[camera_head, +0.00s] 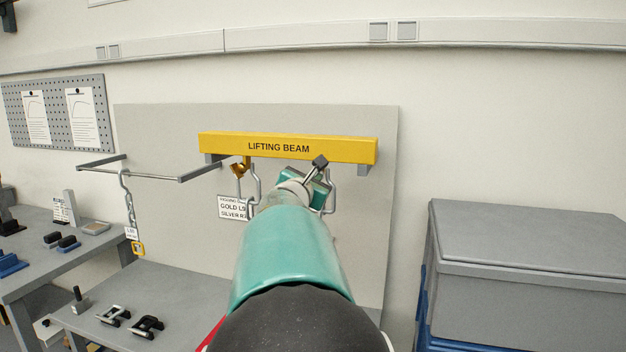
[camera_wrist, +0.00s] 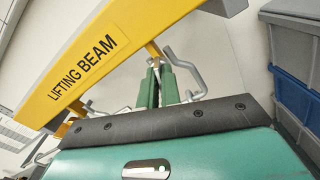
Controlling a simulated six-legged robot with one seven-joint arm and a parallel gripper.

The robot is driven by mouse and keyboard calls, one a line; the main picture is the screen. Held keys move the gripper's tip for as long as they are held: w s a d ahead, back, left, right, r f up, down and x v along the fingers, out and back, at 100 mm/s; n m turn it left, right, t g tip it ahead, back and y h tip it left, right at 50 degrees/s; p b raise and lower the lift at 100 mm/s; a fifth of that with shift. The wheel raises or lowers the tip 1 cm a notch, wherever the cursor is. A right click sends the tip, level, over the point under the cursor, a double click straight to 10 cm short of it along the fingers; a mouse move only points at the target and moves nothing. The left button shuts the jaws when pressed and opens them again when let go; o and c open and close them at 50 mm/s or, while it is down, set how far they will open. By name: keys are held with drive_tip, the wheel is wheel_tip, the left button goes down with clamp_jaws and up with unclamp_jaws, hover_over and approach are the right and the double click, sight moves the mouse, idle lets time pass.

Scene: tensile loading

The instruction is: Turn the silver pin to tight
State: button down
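A yellow lifting beam (camera_head: 288,147) on a grey wall panel has bent metal shackles hanging below it. A gold pin (camera_head: 240,167) sits at the left shackle. The right shackle (camera_head: 333,190) is partly hidden behind my gripper (camera_head: 318,175). In the wrist view, my green fingers (camera_wrist: 158,82) are close together beneath the beam (camera_wrist: 95,55), beside the bent bar of the right shackle (camera_wrist: 187,68). A pale metal sliver, seemingly the silver pin (camera_wrist: 154,61), shows between the fingertips; the rest of it is hidden. How far the pin is turned cannot be seen.
A sign (camera_head: 232,207) naming gold and silver hangs behind the left shackle. A rail with a chain (camera_head: 128,200) juts out at left, above a grey bench (camera_head: 170,290) with loose shackles. A grey case (camera_head: 525,260) stands at right.

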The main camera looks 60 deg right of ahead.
drive_tip(key=shift+m, duration=0.4)
drive_tip(key=m, duration=1.6)
drive_tip(key=f+m, duration=0.1)
drive_tip(key=m, duration=0.7)
drive_tip(key=shift+m, duration=0.4)
idle(0.3)
drive_tip(key=c, duration=1.6)
unclamp_jaws()
drive_tip(key=shift+r, duration=0.1)
drive_tip(key=shift+a, duration=0.15)
